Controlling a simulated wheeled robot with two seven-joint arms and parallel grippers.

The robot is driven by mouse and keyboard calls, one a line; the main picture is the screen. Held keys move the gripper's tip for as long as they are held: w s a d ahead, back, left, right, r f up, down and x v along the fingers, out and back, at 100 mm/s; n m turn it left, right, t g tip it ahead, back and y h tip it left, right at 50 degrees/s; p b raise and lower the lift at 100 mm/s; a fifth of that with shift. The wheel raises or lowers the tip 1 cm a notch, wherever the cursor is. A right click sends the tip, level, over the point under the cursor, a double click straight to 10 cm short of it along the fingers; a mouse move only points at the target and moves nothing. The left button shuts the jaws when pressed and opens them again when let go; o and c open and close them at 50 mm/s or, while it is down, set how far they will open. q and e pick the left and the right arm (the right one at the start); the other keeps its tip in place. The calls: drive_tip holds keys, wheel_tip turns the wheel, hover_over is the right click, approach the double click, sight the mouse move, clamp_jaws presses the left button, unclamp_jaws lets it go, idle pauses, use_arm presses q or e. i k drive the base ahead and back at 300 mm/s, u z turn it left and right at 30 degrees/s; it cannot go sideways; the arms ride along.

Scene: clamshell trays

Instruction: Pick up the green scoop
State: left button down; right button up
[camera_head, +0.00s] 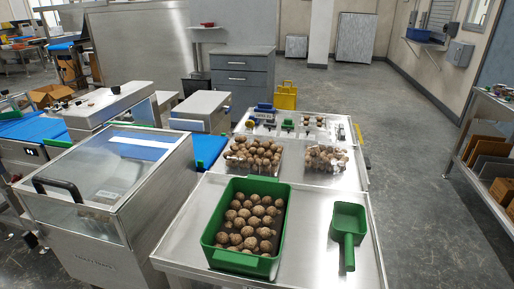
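The green scoop (348,224) lies on the near steel table (307,262), at the right, with its square bowl away from me and its handle pointing toward me. A green crate (283,230) stands left of it on the same table and holds several round brown items (247,222). There is a bare strip of steel between crate and scoop. Neither of my grippers shows in the head view.
Two clear trays of brown items, one at left (253,155) and one at right (326,159), stand behind the crate. A steel machine with a glass lid (108,165) borders the table at left. Open floor lies at right, before a shelf rack (490,150).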

sight(349, 221)
drive_tip(key=u, duration=0.5)
drive_tip(key=k, duration=0.9)
drive_tip(key=z, duration=0.05)
drive_tip(key=i, duration=0.4)
